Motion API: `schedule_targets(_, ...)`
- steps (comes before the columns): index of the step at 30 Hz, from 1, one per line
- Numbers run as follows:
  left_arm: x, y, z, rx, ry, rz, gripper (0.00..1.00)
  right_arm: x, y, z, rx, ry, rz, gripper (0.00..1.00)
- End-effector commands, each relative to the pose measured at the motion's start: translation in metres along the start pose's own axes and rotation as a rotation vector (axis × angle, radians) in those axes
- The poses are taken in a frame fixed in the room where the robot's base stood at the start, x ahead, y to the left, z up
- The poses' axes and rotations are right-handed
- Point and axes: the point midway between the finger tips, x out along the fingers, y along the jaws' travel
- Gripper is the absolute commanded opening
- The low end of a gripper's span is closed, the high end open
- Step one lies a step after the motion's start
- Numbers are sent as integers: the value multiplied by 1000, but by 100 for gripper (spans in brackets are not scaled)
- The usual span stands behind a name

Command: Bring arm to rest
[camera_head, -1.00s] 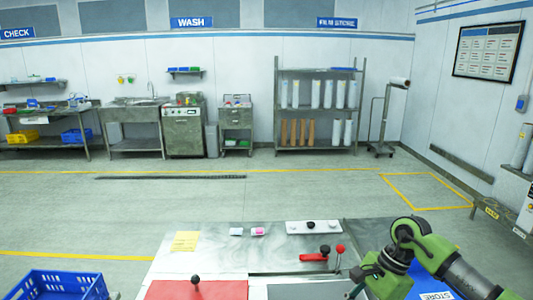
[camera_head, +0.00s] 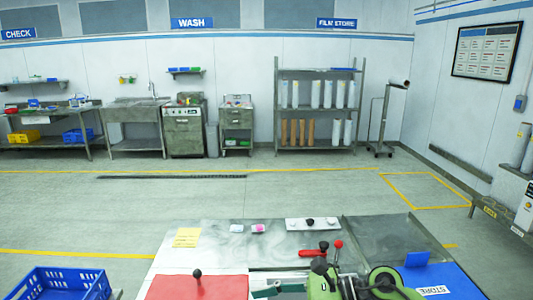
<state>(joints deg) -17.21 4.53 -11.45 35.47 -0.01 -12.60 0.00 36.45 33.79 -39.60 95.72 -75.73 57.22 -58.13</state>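My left arm and gripper are out of view. A red panel with a black knob (camera_head: 197,288) lies at the front left of the worktop.
A blue crate (camera_head: 60,284) stands at the lower left. A blue mat labelled STORE (camera_head: 462,284) lies at the right, beside a dark metal tray (camera_head: 395,236). A yellow note (camera_head: 187,237) and a white knobbed panel (camera_head: 313,224) are at the back. The floor beyond is clear.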

Motion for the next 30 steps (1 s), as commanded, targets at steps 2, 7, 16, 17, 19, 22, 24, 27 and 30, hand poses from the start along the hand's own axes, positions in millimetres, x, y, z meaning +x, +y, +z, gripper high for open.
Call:
schedule_targets(2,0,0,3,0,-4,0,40,10,4,36,142,-197,-54,48)
schedule_targets(7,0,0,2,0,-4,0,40,-10,-14,95,508,-599,-181,48)
schedule_targets(16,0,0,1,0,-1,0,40,-105,-67,63,1292,-1215,-414,48)
schedule_targets(17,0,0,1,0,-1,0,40,-114,-69,51,1376,-1269,-440,48)
schedule_targets(19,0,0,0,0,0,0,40,-134,-70,15,1575,-1389,-505,48)
schedule_targets(22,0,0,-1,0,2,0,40,-155,-60,-44,1859,-1547,-612,48)
schedule_targets(24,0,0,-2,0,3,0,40,-164,-43,-88,2057,-1647,-695,48)
schedule_targets(27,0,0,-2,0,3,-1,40,-171,-4,-150,2336,-1769,-837,48)
schedule_targets(30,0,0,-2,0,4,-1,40,-170,45,-199,-2291,1651,881,48)
